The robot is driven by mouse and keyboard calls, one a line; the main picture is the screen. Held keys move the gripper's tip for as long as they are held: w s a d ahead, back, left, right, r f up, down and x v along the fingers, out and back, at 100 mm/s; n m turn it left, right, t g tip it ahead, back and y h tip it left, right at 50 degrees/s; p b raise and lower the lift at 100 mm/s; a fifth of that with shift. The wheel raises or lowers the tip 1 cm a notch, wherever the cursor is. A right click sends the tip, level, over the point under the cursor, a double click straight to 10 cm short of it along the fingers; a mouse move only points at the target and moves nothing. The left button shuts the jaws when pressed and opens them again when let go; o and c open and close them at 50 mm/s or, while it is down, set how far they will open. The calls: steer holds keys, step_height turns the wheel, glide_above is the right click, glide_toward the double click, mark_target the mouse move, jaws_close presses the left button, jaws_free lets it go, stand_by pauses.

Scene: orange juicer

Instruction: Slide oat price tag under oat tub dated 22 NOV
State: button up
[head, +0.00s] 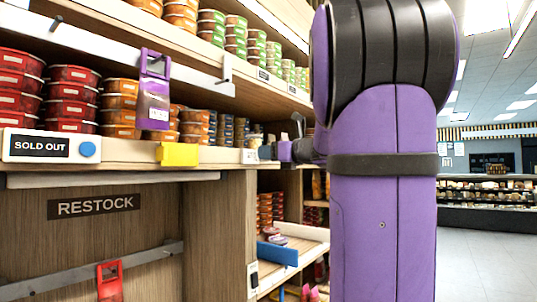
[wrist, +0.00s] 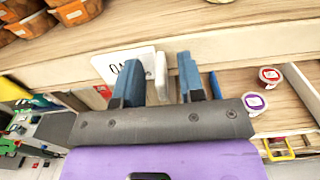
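In the wrist view, my gripper (wrist: 160,64) has its two blue fingers apart at the shelf's front edge. A white price tag (wrist: 108,66) shows behind the left finger, with only the first letters, like "OA", readable. A white knob-like piece (wrist: 161,78) stands between the fingers, with visible space on both sides. In the head view, a small white tag (head: 250,156) sits on the shelf edge near my gripper (head: 275,150), which my arm partly hides. Tubs (head: 230,131) stand in stacks on the shelf above; their dates are too small to read, so the 22 NOV tub cannot be told.
A SOLD OUT tag (head: 40,146) with a blue knob and a yellow clip (head: 178,154) sit farther left on the shelf edge (head: 120,151). A purple holder (head: 154,95) hangs from the upper rail. Two small lidded cups (wrist: 269,76) lie on a lower shelf at right.

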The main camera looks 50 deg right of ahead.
steer(key=shift+w, duration=0.15)
steer(key=shift+c, duration=0.2)
jaws_close()
steer(key=w+d, duration=0.1)
steer(key=d, duration=1.2)
steer(key=shift+o, duration=0.2)
jaws_free()
